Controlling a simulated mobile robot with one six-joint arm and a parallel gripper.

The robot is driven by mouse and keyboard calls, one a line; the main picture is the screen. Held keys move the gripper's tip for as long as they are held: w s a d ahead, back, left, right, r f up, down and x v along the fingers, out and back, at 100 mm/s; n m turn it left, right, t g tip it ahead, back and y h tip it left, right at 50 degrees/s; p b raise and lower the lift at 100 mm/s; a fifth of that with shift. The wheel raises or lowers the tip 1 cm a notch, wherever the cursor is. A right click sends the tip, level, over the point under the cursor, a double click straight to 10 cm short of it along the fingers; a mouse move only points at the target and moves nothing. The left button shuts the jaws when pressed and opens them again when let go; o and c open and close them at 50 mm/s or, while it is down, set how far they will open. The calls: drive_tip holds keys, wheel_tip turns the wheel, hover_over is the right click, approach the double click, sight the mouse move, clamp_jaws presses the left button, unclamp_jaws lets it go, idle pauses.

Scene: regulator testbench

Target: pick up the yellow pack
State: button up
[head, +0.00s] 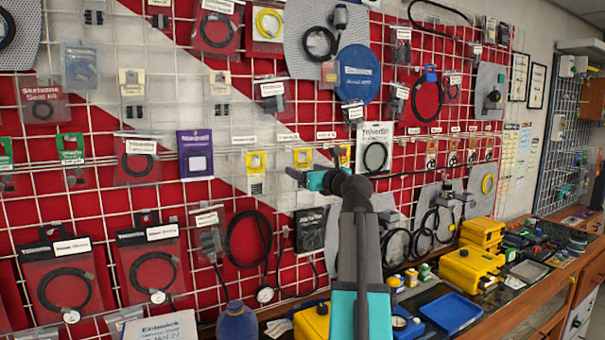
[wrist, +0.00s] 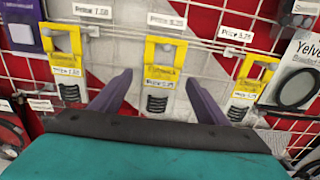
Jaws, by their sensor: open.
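Three narrow yellow-topped packs with black springs hang in a row on the wire grid. In the wrist view they are the left pack (wrist: 68,55), the middle pack (wrist: 158,104) and the right pack (wrist: 252,75). The left one also shows in the head view (head: 255,162). My gripper (wrist: 159,78) is open and empty, with one purple-grey finger on each side of the middle pack. I cannot tell whether the fingers touch it. In the head view my gripper (head: 293,173) is close to the grid, and my arm hides part of the wall there.
A purple pack (head: 195,154) hangs to the left and a white cable pack (head: 374,148) to the right. Price tags on hooks stick out above the yellow packs. A bench with yellow cases (head: 470,268) and a blue tray (head: 451,312) lies at lower right.

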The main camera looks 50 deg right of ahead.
sight(298, 166)
drive_tip(key=shift+w+d, duration=0.15)
drive_tip(key=shift+w, duration=0.4)
drive_tip(key=shift+w, duration=0.1)
drive_tip(key=shift+w+d+r+p, duration=0.1)
drive_tip(key=shift+w+d+p, duration=0.1)
drive_tip(key=shift+p, duration=0.1)
drive_tip(key=p+x, duration=0.1)
drive_tip(key=x, duration=0.2)
drive_tip(key=shift+w+d+p, duration=0.15)
drive_tip(key=shift+w+p, duration=0.15)
drive_tip(key=shift+p, duration=0.05)
drive_tip(key=shift+w+d, duration=0.1)
drive_tip(key=shift+w, duration=0.3)
drive_tip(key=c, duration=1.1)
